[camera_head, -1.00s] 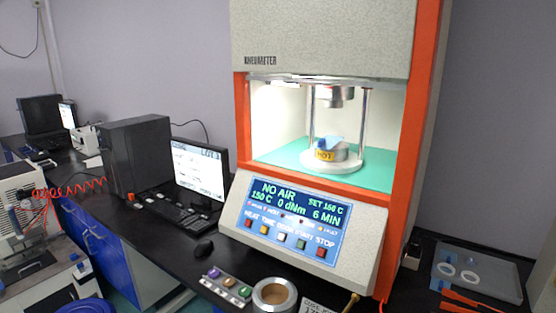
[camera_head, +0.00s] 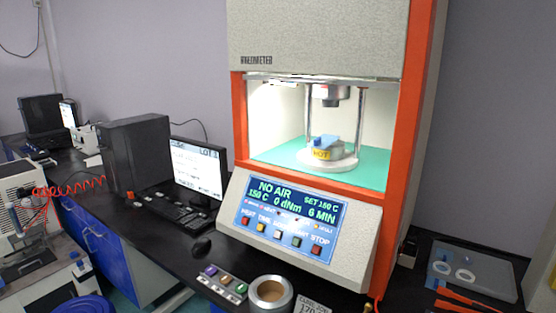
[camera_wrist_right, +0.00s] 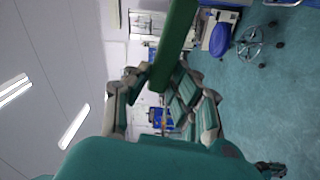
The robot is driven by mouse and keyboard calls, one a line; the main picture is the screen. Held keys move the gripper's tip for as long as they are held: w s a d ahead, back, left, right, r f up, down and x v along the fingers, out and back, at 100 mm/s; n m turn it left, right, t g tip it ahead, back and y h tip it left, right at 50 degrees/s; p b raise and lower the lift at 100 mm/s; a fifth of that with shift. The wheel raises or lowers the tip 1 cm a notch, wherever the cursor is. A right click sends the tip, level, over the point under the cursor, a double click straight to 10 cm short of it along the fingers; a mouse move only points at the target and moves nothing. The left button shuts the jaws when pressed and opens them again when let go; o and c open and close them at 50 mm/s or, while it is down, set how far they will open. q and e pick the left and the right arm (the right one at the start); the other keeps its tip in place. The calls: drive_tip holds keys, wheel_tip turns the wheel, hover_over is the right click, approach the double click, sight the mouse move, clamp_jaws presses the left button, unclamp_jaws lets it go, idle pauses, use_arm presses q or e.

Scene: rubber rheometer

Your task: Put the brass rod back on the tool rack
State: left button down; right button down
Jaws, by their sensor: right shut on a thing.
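In the head view a small brass end (camera_head: 368,307) shows at the bottom edge, right of the rheometer panel. The tool rack cannot be made out in either view. My left gripper is not in view.
The rheometer (camera_head: 290,215) stands on the black bench, with a blue piece (camera_head: 326,141) on the lower die inside. A grey tray (camera_head: 470,272) is at the right.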

drive_tip(key=s+d+m+t+h, duration=0.3)
drive_tip(key=d+m+t+h, duration=0.4)
drive_tip(key=m+h, duration=0.4)
drive_tip(key=t+h, duration=0.1)
drive_tip(key=h, duration=0.3)
drive_tip(key=shift+s+d+r, duration=0.2)
drive_tip(key=shift+d, duration=0.05)
idle(0.4)
drive_tip(key=shift+w, duration=0.1)
idle(0.4)
